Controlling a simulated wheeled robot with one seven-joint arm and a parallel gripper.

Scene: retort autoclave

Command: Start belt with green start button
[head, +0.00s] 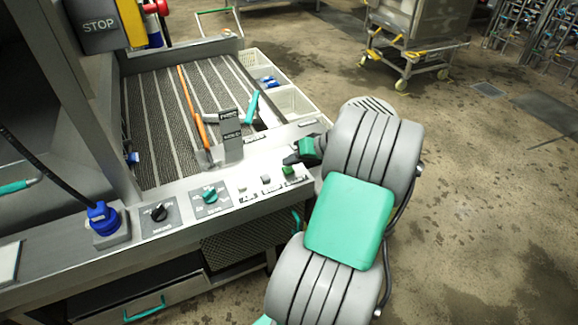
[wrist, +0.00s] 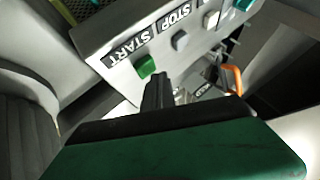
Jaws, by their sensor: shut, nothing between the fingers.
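The green start button (head: 288,170) sits at the right end of the grey control panel along the belt's front edge. In the wrist view the green button (wrist: 146,66) is beside the START label (wrist: 130,47). My gripper (head: 291,159) is over the panel's right end, close to the button. In the wrist view its dark fingers (wrist: 159,76) are together and empty, with the tips just right of and below the green button. I cannot tell whether they touch the panel. The ribbed belt (head: 150,140) lies behind the panel.
Grey buttons (head: 265,178) sit left of the green one; one has a STOP label (wrist: 176,18). Further left are a teal knob (head: 210,195), a black knob (head: 158,212) and a blue plug (head: 103,218). An orange-handled tool (head: 190,105) lies on the belt.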

